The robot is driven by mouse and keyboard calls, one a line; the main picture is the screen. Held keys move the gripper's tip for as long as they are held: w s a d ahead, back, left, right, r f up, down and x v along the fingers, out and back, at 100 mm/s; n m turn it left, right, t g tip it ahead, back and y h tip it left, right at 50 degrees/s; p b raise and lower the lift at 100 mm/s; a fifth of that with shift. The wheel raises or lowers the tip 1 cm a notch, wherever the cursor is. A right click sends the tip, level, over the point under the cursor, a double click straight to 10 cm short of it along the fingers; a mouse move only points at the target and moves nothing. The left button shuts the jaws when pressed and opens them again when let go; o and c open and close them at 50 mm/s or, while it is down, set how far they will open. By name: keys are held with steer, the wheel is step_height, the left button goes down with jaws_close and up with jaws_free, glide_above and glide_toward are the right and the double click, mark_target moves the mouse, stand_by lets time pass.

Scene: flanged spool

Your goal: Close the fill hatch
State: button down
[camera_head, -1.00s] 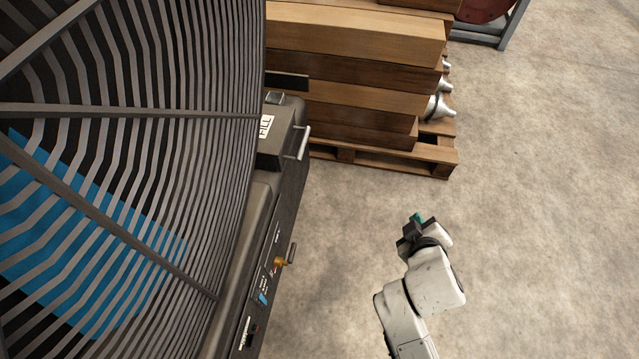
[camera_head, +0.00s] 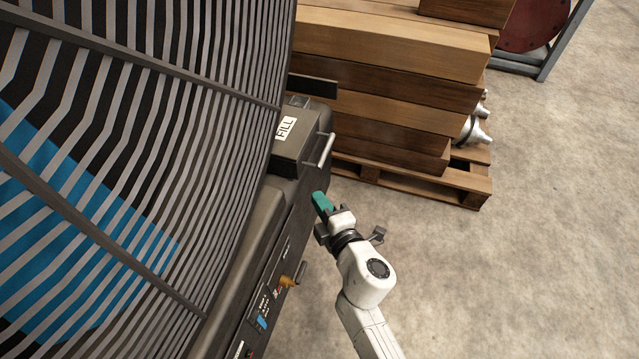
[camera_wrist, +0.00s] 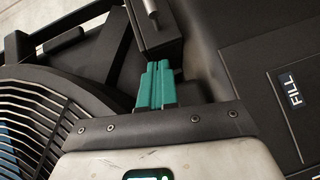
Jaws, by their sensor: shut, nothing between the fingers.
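The black fill housing (camera_head: 300,150) stands on the dark machine, with a white FILL label (camera_head: 285,128) and a light metal bar handle (camera_head: 326,150) on its right side. The FILL label also shows at the right of the wrist view (camera_wrist: 295,90), and part of the bar handle shows at the top (camera_wrist: 150,8). I cannot tell how far the hatch is open. My gripper (camera_head: 321,202), with teal fingers, is just below the handle in the head view, apart from it. In the wrist view its fingers (camera_wrist: 156,84) are together and empty, below a dark block.
A large slatted guard (camera_head: 130,150) covers the left. A dark flat plate (camera_head: 312,84) sticks out behind the housing. A control panel with an orange knob (camera_head: 287,281) lies nearer. Stacked timber (camera_head: 400,60) sits on a pallet (camera_head: 465,190). Concrete floor at right is clear.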

steer(key=w+f+b, duration=0.1)
steer(key=w+b, duration=0.1)
steer(key=w, duration=0.5)
steer(key=shift+w+f, duration=0.15)
steer(key=shift+w, duration=0.1)
